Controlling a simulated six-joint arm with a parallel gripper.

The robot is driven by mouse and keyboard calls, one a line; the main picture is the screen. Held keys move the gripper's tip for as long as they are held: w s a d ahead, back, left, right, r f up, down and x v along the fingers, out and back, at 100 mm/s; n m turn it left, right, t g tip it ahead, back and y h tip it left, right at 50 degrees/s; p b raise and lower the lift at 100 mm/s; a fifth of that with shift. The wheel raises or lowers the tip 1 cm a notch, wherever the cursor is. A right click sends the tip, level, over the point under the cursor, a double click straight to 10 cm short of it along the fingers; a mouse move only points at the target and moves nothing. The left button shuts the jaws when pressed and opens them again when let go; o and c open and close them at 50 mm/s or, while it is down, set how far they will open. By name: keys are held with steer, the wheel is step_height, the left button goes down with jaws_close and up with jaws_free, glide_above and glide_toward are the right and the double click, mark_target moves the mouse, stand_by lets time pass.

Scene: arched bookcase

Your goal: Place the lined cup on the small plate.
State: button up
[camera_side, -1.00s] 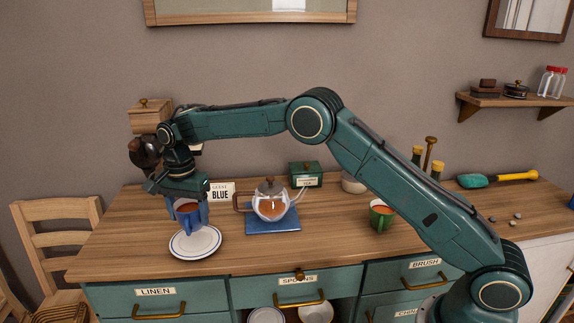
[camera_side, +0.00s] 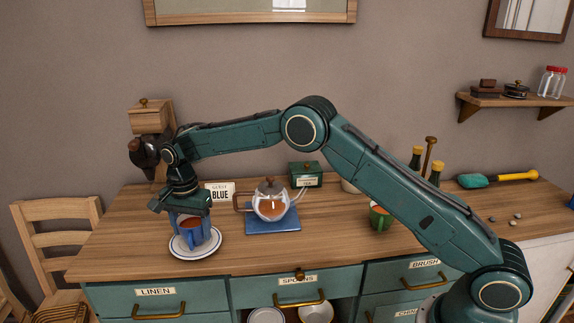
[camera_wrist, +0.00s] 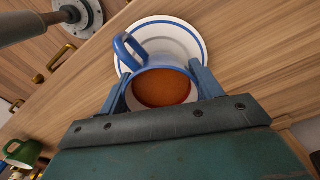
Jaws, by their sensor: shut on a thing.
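The lined cup is blue outside and pale inside, with brown-red liquid in it; in the side view the cup (camera_side: 199,234) is upright over the small plate. My gripper (camera_side: 190,215) is shut on it from above. In the wrist view my gripper (camera_wrist: 165,90) has a finger on each side of the cup (camera_wrist: 150,72), whose blue handle points up and left. The small plate (camera_side: 181,249), white with a blue ring, lies on the wooden top; it also shows in the wrist view (camera_wrist: 190,33). I cannot tell whether the cup's base touches the plate.
A glass teapot (camera_side: 270,206) stands on a blue mat (camera_side: 285,224) to the right of the plate. A "GUEST BLUE" sign (camera_side: 220,193) stands behind. A green cup (camera_side: 381,217) is farther right. The counter's front edge is near the plate.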

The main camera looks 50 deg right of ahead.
steer(key=o, duration=1.1)
steer(key=shift+c, duration=0.2)
step_height(320, 180, up, 12)
steer(key=shift+r, duration=0.15)
